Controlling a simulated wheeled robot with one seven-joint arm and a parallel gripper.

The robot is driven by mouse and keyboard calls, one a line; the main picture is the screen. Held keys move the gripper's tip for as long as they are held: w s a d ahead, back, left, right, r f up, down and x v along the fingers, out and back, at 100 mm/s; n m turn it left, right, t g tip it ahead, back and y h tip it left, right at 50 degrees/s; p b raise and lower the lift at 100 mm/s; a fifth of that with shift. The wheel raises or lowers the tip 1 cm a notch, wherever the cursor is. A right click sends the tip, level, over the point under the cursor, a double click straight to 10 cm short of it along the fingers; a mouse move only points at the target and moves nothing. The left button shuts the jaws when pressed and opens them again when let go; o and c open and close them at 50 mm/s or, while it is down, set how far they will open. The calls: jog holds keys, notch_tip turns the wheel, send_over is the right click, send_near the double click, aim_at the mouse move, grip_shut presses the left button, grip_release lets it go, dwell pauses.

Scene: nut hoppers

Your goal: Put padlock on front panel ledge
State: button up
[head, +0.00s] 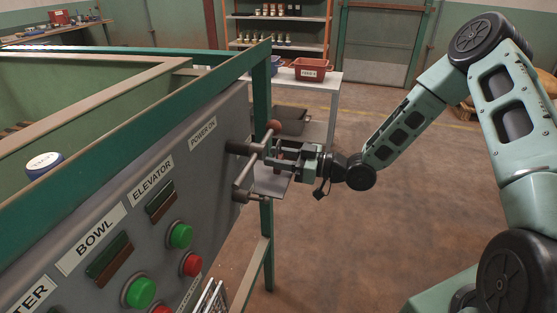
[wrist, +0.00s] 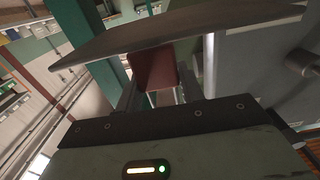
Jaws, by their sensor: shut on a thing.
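The padlock (wrist: 156,68) has a dark red body and a pale metal shackle, and shows between the fingers in the wrist view. My gripper (head: 274,156) is shut on it, beside the right end of the grey front panel (head: 200,178). In the head view the fingers mostly hide the padlock. The ledge (head: 270,184) is a thin grey plate just below the gripper. It crosses the top of the wrist view as a dark plate (wrist: 180,32), partly covering the padlock. I cannot tell whether padlock and ledge touch.
Green and red buttons (head: 180,236) line the panel. A white table with a red bin (head: 313,70) stands behind. The floor at right is clear.

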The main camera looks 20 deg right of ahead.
jog(key=shift+f, duration=0.35)
jog(key=shift+f, duration=0.15)
jog(key=o, duration=1)
jog(key=shift+o, duration=0.2)
jog(key=shift+r, duration=0.2)
jog(key=b+v, duration=0.1)
jog(key=v, duration=1.1)
jog(key=shift+f, duration=0.1)
